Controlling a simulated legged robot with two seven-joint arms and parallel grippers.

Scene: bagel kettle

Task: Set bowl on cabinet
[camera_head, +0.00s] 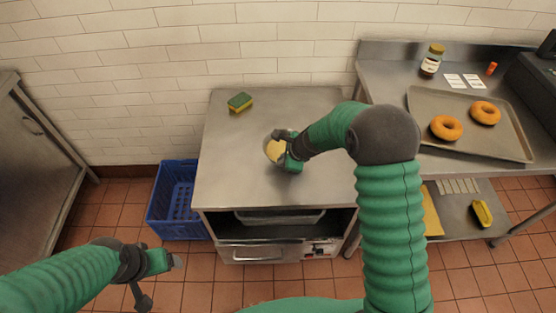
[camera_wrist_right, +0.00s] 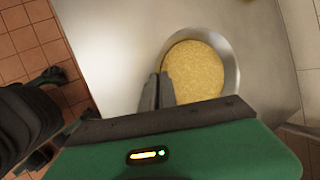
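A round metal bowl (camera_head: 274,150) with yellow contents is at the middle of the metal cabinet top (camera_head: 235,182). The bowl also shows in the right wrist view (camera_wrist_right: 230,62), seen from above with a shiny rim. My right gripper (camera_head: 281,140) is at the bowl, partly covering it in the head view. In the wrist view its fingers (camera_wrist_right: 157,92) are close together at the bowl's left rim, and the rim appears pinched between them. Whether the bowl's underside touches the top is hidden. My left gripper (camera_head: 165,270) is low at the left, over the floor, away from the bowl.
A green and yellow sponge (camera_head: 239,102) lies at the cabinet's back left. A blue crate (camera_head: 175,200) stands on the floor at its left. At right, a counter holds a tray (camera_head: 480,142) with two bagels (camera_head: 446,127) and a jar (camera_head: 432,60). The cabinet's front left top is clear.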

